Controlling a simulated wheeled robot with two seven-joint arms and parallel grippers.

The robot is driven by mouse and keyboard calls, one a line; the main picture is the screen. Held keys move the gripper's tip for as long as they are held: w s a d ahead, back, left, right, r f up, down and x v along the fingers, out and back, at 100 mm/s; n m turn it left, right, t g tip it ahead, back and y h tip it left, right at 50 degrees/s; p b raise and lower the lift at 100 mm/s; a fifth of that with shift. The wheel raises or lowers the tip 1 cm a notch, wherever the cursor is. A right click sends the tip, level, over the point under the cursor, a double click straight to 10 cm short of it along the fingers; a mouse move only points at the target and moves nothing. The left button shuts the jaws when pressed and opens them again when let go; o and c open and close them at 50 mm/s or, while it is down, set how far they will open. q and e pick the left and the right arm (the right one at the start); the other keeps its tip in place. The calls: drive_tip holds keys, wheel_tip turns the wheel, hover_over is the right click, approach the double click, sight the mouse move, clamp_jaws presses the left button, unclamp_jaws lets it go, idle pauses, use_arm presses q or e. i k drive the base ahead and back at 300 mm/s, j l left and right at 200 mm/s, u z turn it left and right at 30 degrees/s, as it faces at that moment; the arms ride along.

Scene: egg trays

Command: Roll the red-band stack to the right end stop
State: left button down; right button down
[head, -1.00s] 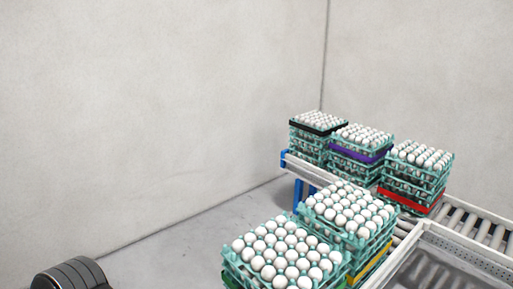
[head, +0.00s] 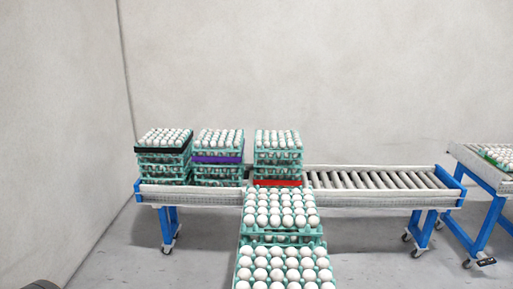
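The red-band stack (head: 278,160) is a pile of teal egg trays with white eggs and a red band (head: 278,183) near its base. It stands upright on the roller conveyor (head: 390,180), to the right of two other stacks. The conveyor's right end has a blue end plate (head: 449,184). Bare rollers lie between the red-band stack and that end. The lower part of the red-band stack is partly hidden by nearer egg trays. Neither of my grippers shows in the head view.
A black-band stack (head: 164,151) and a purple-band stack (head: 218,158) stand left on the conveyor. Nearer egg stacks (head: 283,240) rise in the foreground. Another blue-legged conveyor (head: 478,165) with a tray of eggs (head: 497,153) is at far right. Grey floor shows around them.

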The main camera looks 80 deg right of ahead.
sight(278, 156)
drive_tip(key=i+l+z, duration=0.25)
drive_tip(key=i+z, duration=0.2)
drive_tip(key=i+l+z, duration=0.15)
drive_tip(key=i+z, duration=0.7)
drive_tip(key=i+j+z, duration=0.2)
drive_tip(key=i+z, duration=0.2)
drive_tip(key=i+j+z, duration=0.3)
drive_tip(key=z, duration=0.15)
drive_tip(key=i+l+z, duration=0.1)
drive_tip(key=i+z, duration=0.2)
drive_tip(key=z, duration=0.15)
drive_tip(key=i+z, duration=0.45)
drive_tip(key=i+j+z, duration=0.15)
drive_tip(key=z, duration=0.35)
drive_tip(key=i+j+z, duration=0.25)
drive_tip(key=z, duration=0.2)
drive_tip(key=i+j+z, duration=0.3)
drive_tip(key=z, duration=0.15)
drive_tip(key=i+j+z, duration=0.15)
drive_tip(key=j+z, duration=0.3)
drive_tip(key=i+j+z, duration=0.25)
drive_tip(key=j+z, duration=0.3)
drive_tip(key=i+j+z, duration=0.25)
drive_tip(key=j, duration=0.2)
drive_tip(key=k, duration=0.1)
